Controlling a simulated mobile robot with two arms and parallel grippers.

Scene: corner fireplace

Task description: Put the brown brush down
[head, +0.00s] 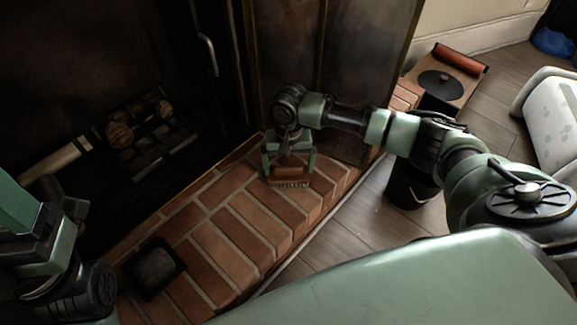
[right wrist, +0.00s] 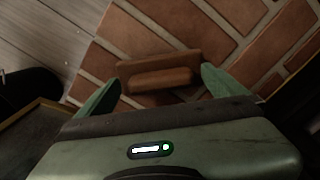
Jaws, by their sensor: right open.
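The brown brush (head: 291,171) is on the red brick hearth (head: 240,225), with its pale bristles showing at its lower edge in the head view. In the right wrist view the brush (right wrist: 160,74) lies between the two green fingers of my right gripper (right wrist: 160,82). Bare space shows between the brush and each finger. My right gripper (head: 288,166) is open and low over the hearth, around the brush. The brush's underside is hidden. Only links of my left arm show, at the left edge of the head view; its fingers are not seen.
A dark square object (head: 155,268) lies on the hearth at left. A black bucket (head: 411,188) stands on the floor beside the hearth, under my right arm. The open firebox holds logs on a grate (head: 160,140). A wooden-topped box (head: 446,78) stands at upper right.

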